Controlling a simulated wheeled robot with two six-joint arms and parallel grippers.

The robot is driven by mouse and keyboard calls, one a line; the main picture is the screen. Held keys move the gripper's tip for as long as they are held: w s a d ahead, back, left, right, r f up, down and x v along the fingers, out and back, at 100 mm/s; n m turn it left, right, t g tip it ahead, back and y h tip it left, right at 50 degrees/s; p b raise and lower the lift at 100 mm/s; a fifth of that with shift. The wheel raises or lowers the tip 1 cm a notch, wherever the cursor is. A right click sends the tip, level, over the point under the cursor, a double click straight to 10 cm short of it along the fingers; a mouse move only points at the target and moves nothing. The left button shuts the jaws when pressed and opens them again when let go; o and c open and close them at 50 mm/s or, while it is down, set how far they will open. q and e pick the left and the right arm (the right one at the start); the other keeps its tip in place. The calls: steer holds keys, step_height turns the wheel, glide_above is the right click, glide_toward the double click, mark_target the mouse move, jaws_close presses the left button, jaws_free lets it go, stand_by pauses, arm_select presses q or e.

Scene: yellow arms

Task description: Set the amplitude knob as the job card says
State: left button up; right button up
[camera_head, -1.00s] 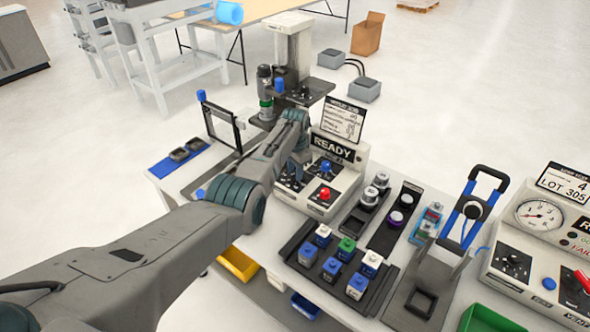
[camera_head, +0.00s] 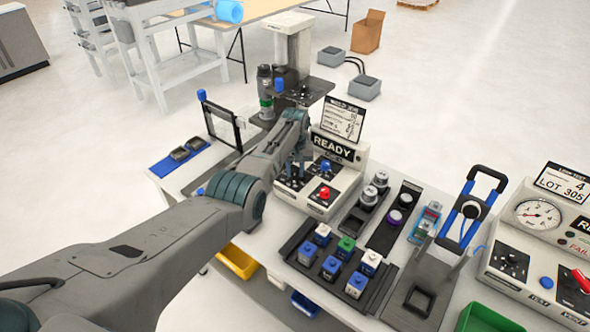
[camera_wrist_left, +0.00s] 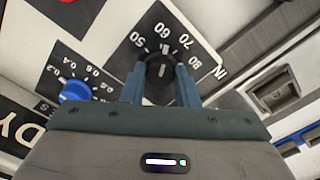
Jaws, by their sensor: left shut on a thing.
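My left gripper (camera_wrist_left: 161,85) is shut on a black knob (camera_wrist_left: 160,68) on the white station panel, one finger on each side. The printed scale (camera_wrist_left: 186,44) around it shows 50, 60, 70 and higher. The knob's white line points roughly up the picture, toward the 60 to 70 side; its exact setting is not clear. In the head view the left gripper (camera_head: 296,166) is at the panel, left of a blue knob (camera_head: 325,166), and hides the black knob. The job card (camera_head: 342,121) stands above the READY display (camera_head: 332,149); its text is too small to read. My right gripper is not in view.
The blue knob with its smaller scale (camera_wrist_left: 76,91) is close to the left finger in the wrist view. A red button (camera_head: 325,193) is below the blue knob. A block tray (camera_head: 300,262) and a second gauge station (camera_head: 535,245) are to the right.

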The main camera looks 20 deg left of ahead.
mark_target(295, 172)
arm_select(q)
steer(key=shift+w+r+n, duration=0.1)
steer(key=shift+n, duration=1)
steer(key=o, duration=1)
steer(key=shift+c, duration=0.2)
steer(key=shift+r, duration=0.4)
step_height(295, 172, up, 10)
steer(key=b, duration=0.2)
